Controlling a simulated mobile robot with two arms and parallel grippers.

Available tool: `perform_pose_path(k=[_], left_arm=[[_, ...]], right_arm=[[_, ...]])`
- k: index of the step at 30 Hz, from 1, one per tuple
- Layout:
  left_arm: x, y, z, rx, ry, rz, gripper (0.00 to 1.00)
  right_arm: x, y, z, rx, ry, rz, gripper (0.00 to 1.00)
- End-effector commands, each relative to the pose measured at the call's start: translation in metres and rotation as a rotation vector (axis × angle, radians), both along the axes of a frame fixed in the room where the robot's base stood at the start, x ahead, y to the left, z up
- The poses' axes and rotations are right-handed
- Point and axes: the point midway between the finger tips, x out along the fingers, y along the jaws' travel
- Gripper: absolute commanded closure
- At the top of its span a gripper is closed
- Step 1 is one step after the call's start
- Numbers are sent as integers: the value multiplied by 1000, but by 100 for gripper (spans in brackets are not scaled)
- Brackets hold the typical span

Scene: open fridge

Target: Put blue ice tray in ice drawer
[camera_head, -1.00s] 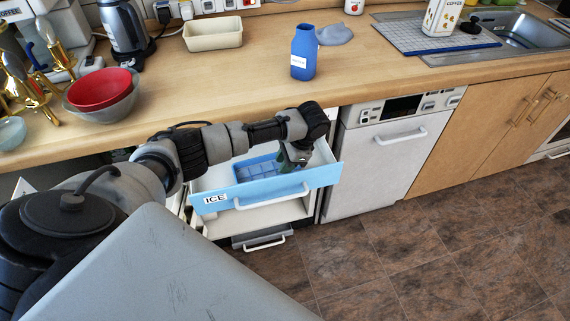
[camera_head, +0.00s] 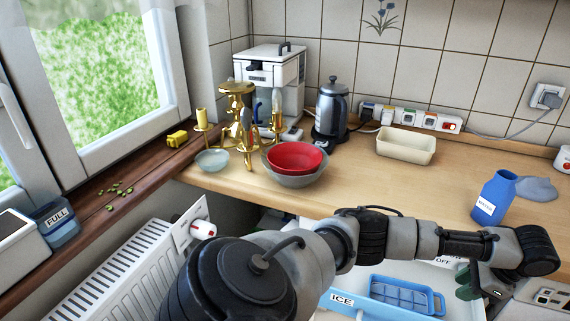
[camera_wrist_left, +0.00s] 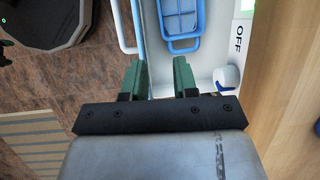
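The blue ice tray (camera_head: 405,295) lies inside the open ice drawer, whose light blue front has the label ICE (camera_head: 342,301). In the left wrist view the tray (camera_wrist_left: 180,22) lies in the white drawer, ahead of my fingers and apart from them. My left gripper (camera_wrist_left: 159,78) is open, with its two green fingers spread and nothing between them. In the head view the left gripper (camera_head: 473,284) hangs at the right end of the drawer and is partly cut off by its own wrist.
The wooden counter above the drawer holds a blue bottle (camera_head: 494,197), a cream bin (camera_head: 406,147), a red bowl (camera_head: 295,156) and a kettle (camera_head: 332,110). A blue tub labelled FULL (camera_head: 58,224) stands on the windowsill. A white radiator (camera_head: 120,275) is below.

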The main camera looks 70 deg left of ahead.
Motion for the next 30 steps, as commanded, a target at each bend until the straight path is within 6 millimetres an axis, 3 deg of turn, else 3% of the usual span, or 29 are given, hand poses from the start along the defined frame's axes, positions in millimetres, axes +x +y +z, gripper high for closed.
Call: perform_pose_path(k=[2, 7, 12, 15, 19, 23, 26, 30], left_arm=[[-2, -20, -14, -45, -45, -40, 72], [-9, -98, -46, -258, -275, -153, 72], [-18, -159, -48, -473, -501, -198, 72], [-23, -184, -42, -576, -611, -200, 72], [-28, -203, -37, -682, -732, -173, 72], [-30, -208, -44, -750, -824, -114, 72], [-29, -201, -69, -761, -863, -42, 72], [-31, -183, -120, -729, -865, 57, 72]], right_arm=[[0, 0, 0, 0, 0, 0, 5], [0, 0, 0, 0, 0, 0, 5], [0, 0, 0, 0, 0, -1, 5], [0, 0, 0, 0, 0, -1, 5], [0, 0, 0, 0, 0, -1, 5], [0, 0, 0, 0, 0, -1, 5], [0, 0, 0, 0, 0, -1, 5], [0, 0, 0, 0, 0, -1, 5]])
